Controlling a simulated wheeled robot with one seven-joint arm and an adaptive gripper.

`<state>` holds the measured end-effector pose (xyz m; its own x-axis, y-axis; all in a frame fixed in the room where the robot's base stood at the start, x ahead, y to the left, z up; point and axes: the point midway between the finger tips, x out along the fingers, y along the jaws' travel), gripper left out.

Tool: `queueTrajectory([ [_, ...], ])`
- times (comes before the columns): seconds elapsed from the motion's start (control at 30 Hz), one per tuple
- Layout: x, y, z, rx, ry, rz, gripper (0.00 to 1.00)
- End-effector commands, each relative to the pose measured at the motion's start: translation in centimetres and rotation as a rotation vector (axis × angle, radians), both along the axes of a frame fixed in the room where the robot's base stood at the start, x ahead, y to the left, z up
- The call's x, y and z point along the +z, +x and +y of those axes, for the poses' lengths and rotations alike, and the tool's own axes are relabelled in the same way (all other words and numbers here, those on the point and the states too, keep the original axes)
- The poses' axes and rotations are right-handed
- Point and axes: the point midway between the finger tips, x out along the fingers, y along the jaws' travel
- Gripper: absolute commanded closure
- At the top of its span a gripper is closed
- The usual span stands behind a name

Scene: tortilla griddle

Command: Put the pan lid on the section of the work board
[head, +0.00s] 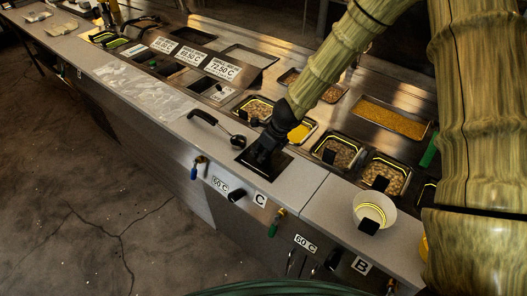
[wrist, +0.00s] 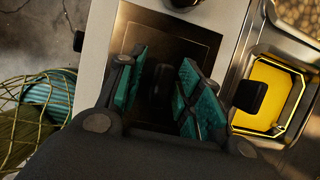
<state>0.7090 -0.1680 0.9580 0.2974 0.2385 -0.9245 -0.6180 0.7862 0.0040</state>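My gripper (head: 262,158) points down over a dark square plate set at the counter's front, above the label C; this plate looks like the pan lid (head: 283,164). In the wrist view the dark brown lid (wrist: 185,48) lies beneath my gripper (wrist: 158,92). A black upright knob (wrist: 161,84) stands between the two teal-padded fingers. The fingers are apart, with gaps seen on both sides of the knob, so the gripper looks open around it. The work board (head: 180,115) seems to be the pale front strip of the counter; its sections B and C carry labels.
A black-handled ladle (head: 213,127) lies left of my gripper. A pan of yellow food (wrist: 268,92) with a black handle (wrist: 249,95) is close on the right. More food pans (head: 338,152) line the counter. A white bowl (head: 361,198) stands at right. Crumpled clear film (head: 140,90) lies left.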

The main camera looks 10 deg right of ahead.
Motion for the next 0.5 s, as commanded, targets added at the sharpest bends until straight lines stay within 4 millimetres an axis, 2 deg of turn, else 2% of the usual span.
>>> queueTrajectory([
  [0.5, 6.0, -1.8, -1.6, 0.000, -0.002, -0.002, 0.64],
])
